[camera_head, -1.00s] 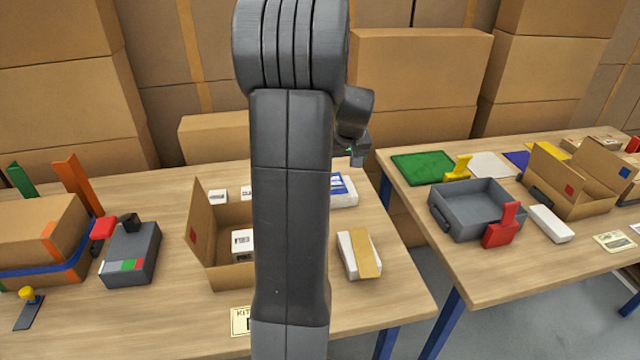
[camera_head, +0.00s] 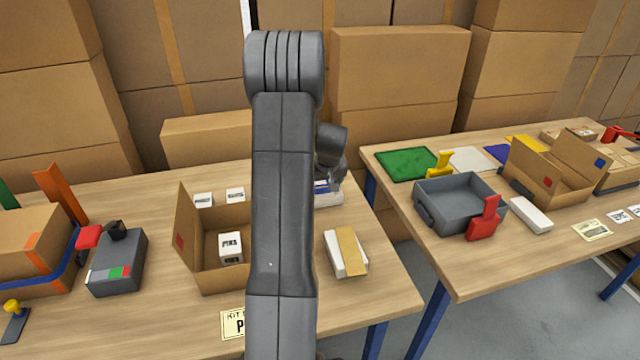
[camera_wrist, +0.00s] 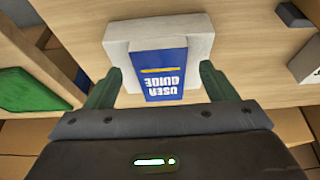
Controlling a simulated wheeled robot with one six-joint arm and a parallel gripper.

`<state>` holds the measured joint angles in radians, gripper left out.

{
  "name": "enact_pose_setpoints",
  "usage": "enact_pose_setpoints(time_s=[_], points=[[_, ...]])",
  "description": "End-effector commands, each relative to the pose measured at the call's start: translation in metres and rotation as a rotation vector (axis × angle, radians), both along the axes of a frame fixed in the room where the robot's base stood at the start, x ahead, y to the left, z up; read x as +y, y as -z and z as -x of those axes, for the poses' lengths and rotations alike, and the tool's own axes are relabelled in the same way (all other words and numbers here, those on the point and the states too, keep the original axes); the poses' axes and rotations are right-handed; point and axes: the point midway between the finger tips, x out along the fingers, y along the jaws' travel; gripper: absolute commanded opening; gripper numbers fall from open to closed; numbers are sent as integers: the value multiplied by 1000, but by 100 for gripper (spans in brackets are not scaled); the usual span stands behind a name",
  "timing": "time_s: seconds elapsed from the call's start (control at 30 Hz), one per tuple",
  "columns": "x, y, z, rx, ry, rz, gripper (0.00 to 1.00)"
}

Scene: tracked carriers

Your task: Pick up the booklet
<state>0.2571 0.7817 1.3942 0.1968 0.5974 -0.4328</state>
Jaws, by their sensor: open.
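The booklet (camera_wrist: 165,82) has a blue cover with the words USER GUIDE, upside down in the wrist view. It rests on a pale grey-white block (camera_wrist: 185,33) on the wooden table. In the head view the booklet (camera_head: 321,186) shows only in part, behind my arm. My gripper (camera_wrist: 161,76) is open, with one dark green finger on each side of the booklet's near part. The fingers look apart from it; I cannot tell how far above it they are. In the head view my gripper (camera_head: 337,178) is over the block's right side.
An open carton (camera_head: 207,274) with white boxes stands left of my arm. A white block with a tan band (camera_head: 352,252) lies nearer on the table. A gap separates this table from the right table, which carries a grey tray (camera_head: 440,212) and a green mat (camera_head: 407,163).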

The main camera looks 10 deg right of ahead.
Motion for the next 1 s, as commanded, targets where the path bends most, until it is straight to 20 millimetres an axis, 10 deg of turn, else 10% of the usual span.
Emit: enact_pose_setpoints(time_s=[0.37,0.63,1.0], points=[[0,11,-4,-1,-1,0,78],[0,11,-4,0,-1,0,29],[0,-1,-5,-4,-1,2,28]])
